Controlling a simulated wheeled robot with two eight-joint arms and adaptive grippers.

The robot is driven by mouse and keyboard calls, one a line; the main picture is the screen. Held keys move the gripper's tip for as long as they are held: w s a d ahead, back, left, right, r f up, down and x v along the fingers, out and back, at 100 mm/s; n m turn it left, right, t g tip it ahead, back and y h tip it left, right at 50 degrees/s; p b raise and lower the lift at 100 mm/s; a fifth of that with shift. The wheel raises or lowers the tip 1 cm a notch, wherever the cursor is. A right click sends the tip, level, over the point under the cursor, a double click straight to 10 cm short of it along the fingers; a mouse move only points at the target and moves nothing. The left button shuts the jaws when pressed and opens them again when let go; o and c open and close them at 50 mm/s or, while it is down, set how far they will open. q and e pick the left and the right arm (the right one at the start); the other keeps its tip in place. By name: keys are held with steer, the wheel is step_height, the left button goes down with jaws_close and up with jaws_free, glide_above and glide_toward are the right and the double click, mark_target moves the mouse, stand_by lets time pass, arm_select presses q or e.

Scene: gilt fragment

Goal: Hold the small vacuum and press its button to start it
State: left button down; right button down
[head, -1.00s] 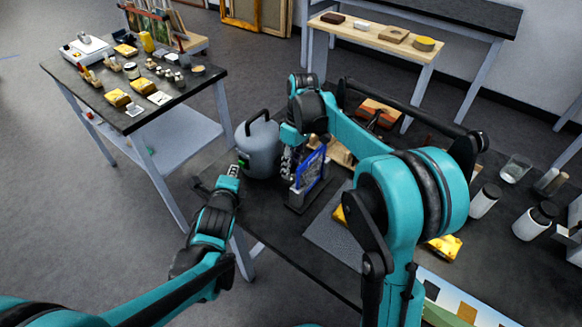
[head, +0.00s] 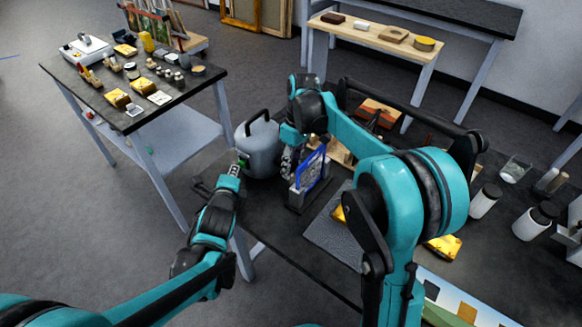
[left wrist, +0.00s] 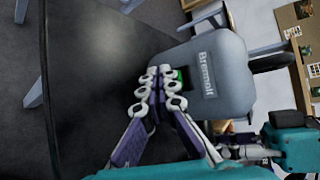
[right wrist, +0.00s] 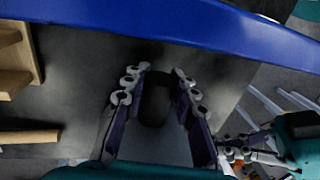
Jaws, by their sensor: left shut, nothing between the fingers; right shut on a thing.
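The small vacuum (head: 262,148) is a grey, rounded canister with a black handle on top, near the left end of the dark workbench. It also shows in the left wrist view (left wrist: 215,80). Its green button (left wrist: 183,75) is partly hidden behind my left fingertips. My left gripper (head: 235,168) is shut and empty, its tips at or very close to the button; I cannot tell whether it is pressed in. My right gripper (head: 288,160) is shut on the vacuum from the right side. In the right wrist view the grey body (right wrist: 155,148) lies between the fingers.
A blue-framed panel (head: 310,170) stands upright close to my right gripper. White bottles (head: 484,201) and a glass beaker (head: 515,169) stand on the bench at right. A side table (head: 187,88) with many small items is at left, with open floor in front.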

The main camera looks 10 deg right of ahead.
arm_select(q)
steer(key=shift+w+d, duration=0.1)
stand_by(0.4)
steer(key=shift+w+d, duration=0.2)
steer(key=shift+d, duration=0.05)
steer(key=shift+w+d, duration=0.1)
stand_by(0.5)
steer(key=shift+s+a, duration=0.4)
steer(key=shift+a, duration=0.05)
steer(key=shift+s+a, duration=0.95)
steer(key=shift+a, duration=0.25)
steer(key=shift+s+a, duration=0.95)
steer(key=shift+a, duration=0.2)
